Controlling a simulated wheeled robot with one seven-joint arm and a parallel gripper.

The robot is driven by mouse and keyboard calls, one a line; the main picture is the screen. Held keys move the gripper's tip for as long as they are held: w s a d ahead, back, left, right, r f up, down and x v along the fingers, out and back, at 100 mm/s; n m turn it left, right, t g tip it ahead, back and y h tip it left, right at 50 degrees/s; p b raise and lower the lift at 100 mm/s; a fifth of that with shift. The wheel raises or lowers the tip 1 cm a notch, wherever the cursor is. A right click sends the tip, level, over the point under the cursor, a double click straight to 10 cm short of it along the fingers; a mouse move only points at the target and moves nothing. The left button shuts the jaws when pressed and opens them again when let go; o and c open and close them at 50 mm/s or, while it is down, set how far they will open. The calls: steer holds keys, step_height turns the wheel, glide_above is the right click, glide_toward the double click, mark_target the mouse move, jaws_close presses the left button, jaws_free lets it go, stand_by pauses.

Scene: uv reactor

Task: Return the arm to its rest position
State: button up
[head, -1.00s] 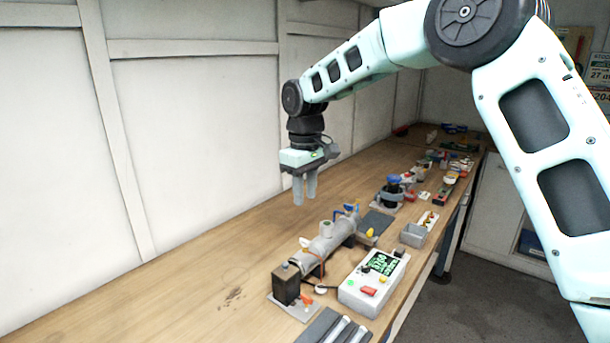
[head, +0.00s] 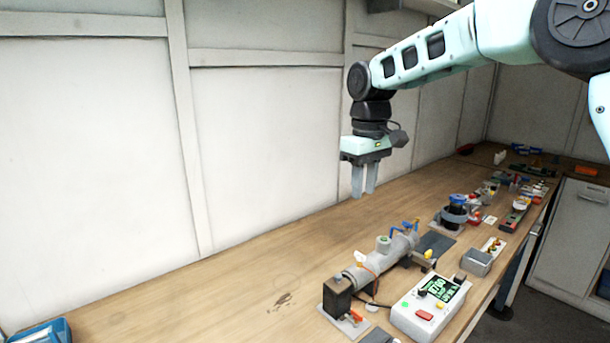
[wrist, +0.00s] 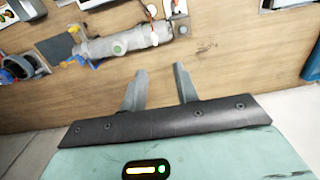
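My gripper (head: 363,194) hangs from my raised arm, fingers pointing down, above the wooden bench near the back wall. In the wrist view my gripper (wrist: 158,80) shows its two fingers apart with nothing between them. The grey cylindrical reactor (head: 382,260) lies on the bench in front of and to the right of the gripper, clear of it. It also shows at the top of the wrist view (wrist: 122,42).
A white control box (head: 428,308) with a green-lit display stands near the bench's front edge. A blue case (head: 40,332) is at the lower left. The bench's left part (head: 210,290) is mostly clear.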

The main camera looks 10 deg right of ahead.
steer(key=s+a+f, duration=0.1)
steer(key=s+a, duration=0.2)
steer(key=s, duration=0.3)
steer(key=s+a+f+n, duration=0.1)
steer(key=s+a, duration=0.2)
steer(key=s, duration=0.3)
steer(key=s+a+f, duration=0.1)
steer(key=s+a, duration=0.1)
steer(key=s, duration=0.4)
steer(key=s+d+f, duration=0.1)
steer(key=s+f, duration=0.2)
steer(key=s, duration=0.6)
steer(key=s+d+f, duration=0.2)
steer(key=s+f, duration=0.1)
steer(key=s, duration=0.7)
steer(key=shift+f+y, duration=0.25)
steer(key=shift+y, duration=0.05)
steer(key=shift+a, duration=0.1)
